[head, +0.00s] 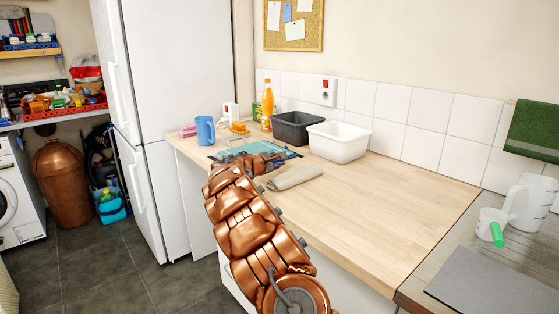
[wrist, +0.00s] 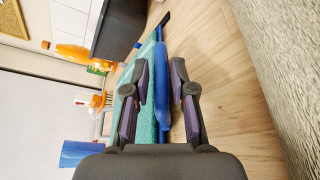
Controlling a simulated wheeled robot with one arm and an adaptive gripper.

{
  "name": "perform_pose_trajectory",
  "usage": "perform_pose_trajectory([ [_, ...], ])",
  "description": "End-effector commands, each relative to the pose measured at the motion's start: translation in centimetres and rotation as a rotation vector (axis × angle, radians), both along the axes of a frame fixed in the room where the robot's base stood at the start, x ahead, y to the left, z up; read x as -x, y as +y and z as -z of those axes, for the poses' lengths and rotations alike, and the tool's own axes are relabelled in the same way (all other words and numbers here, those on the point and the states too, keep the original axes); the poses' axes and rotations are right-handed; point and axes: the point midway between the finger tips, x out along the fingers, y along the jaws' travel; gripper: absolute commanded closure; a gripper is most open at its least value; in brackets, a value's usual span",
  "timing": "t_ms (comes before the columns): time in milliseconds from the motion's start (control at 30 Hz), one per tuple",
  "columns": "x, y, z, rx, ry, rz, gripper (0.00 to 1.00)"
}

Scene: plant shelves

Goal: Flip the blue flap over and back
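The blue flap (wrist: 162,95) is a long, narrow blue piece in the wrist view, beside a teal surface (wrist: 148,112). The teal surface also shows on the counter in the head view (head: 257,147), partly behind my arm. My gripper (wrist: 161,66) is open, with one dark finger on each side of the blue flap. The left finger overlaps the teal surface, and a gap shows between the flap and the right finger. I cannot tell whether either finger touches it. In the head view my gripper (head: 268,162) is low over the counter.
A folded grey cloth (head: 295,178) lies close to my gripper. A black bin (head: 291,130) and white bin (head: 338,142) stand behind. The wooden counter (head: 385,205) is clear on the right.

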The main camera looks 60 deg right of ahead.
Motion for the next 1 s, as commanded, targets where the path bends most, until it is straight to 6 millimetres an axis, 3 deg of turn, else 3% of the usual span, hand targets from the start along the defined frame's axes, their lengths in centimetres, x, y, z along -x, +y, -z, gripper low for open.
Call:
perform_pose_trajectory([
  [200, 0.1, -1.3, 0.4, -0.002, 0.003, 0.002, 0.75],
  [600, 0.0, -1.6, 0.4, 0.0, 0.001, 0.001, 0.75],
  [833, 0.0, -1.6, 0.4, 0.0, 0.001, 0.001, 0.98],
  [1000, 0.0, -1.6, 0.4, 0.0, 0.001, 0.001, 1.0],
])
